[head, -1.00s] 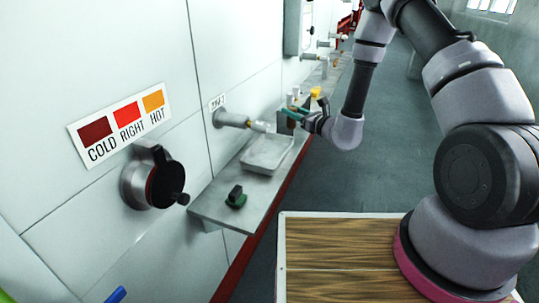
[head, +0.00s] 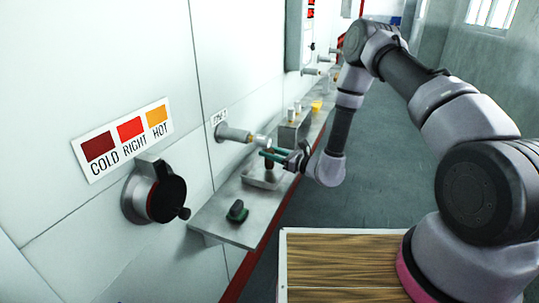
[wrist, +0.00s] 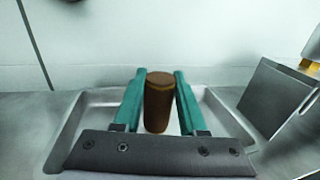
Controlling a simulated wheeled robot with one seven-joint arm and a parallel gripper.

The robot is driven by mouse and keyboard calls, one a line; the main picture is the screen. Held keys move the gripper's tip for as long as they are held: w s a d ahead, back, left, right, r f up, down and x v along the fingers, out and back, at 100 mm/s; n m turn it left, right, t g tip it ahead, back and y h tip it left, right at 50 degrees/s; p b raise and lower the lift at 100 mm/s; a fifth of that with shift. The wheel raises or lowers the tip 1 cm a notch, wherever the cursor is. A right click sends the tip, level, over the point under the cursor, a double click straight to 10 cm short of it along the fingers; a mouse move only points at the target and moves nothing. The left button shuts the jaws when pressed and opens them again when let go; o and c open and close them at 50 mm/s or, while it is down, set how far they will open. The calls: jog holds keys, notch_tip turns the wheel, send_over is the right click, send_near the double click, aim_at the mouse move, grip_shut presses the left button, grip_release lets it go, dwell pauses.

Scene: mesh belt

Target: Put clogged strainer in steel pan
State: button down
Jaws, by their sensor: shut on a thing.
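In the head view, my gripper (head: 274,157) is above the pan (head: 258,184) on the shelf, with the small strainer (head: 269,168) below the fingers. I cannot tell whether the strainer's bottom touches the pan; my gripper's crossbar hides the pan's near part.
A pipe (head: 235,132) with a clear end sticks out of the wall close above the pan. A grey metal box (head: 291,133) stands just beyond it, with a yellow item (head: 316,105) farther back. A dark green-based object (head: 237,211) sits on the near shelf (head: 215,222).

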jog(key=shift+f, duration=0.25)
jog(key=shift+c, duration=2.3)
grip_release()
jog(key=shift+f, duration=0.15)
